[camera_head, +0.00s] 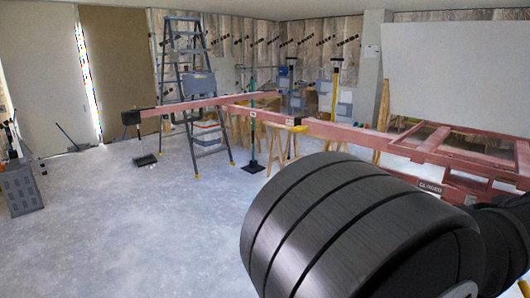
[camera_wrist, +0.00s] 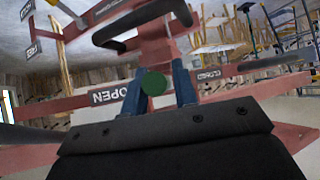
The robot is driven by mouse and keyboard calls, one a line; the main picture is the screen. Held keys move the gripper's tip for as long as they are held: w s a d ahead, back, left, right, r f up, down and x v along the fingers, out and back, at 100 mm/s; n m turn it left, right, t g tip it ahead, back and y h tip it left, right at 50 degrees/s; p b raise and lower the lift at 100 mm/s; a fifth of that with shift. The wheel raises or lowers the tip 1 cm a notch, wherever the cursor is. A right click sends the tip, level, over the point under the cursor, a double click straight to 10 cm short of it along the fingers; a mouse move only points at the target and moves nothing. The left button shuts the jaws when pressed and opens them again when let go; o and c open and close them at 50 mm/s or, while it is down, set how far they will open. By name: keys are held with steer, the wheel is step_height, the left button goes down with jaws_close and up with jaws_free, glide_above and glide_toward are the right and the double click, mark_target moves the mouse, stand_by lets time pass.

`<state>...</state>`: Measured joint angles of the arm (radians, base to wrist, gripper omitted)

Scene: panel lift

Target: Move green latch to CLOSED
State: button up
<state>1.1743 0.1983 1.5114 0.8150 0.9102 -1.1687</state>
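The green latch (camera_wrist: 153,83) shows in the wrist view as a small round green knob on the red frame. The two blue fingers of my gripper (camera_wrist: 158,88) are spread apart, one on each side of the knob. A small gap shows on the knob's right; I cannot tell whether the left finger touches it. An OPEN label (camera_wrist: 111,96) is left of the knob and a CLOSED label (camera_wrist: 208,75) is right of it. In the head view the CLOSED label (camera_head: 430,188) also shows, but my dark arm hides the latch and the gripper.
The red lift frame (camera_head: 435,150) has long arms reaching left across the room. A black curved handle (camera_wrist: 140,25) is just beyond the fingers. A stepladder (camera_head: 187,80), yellow sawhorses (camera_head: 285,150) and a large pale panel (camera_head: 455,75) stand behind. The grey floor at left is mostly clear.

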steer(key=shift+w+a, duration=0.2)
steer(key=shift+a, duration=0.45)
steer(key=shift+w+a, duration=0.45)
steer(key=shift+a, duration=0.2)
steer(key=shift+w+a+r, duration=0.1)
steer(key=shift+w+a, duration=0.45)
steer(key=shift+a, duration=0.1)
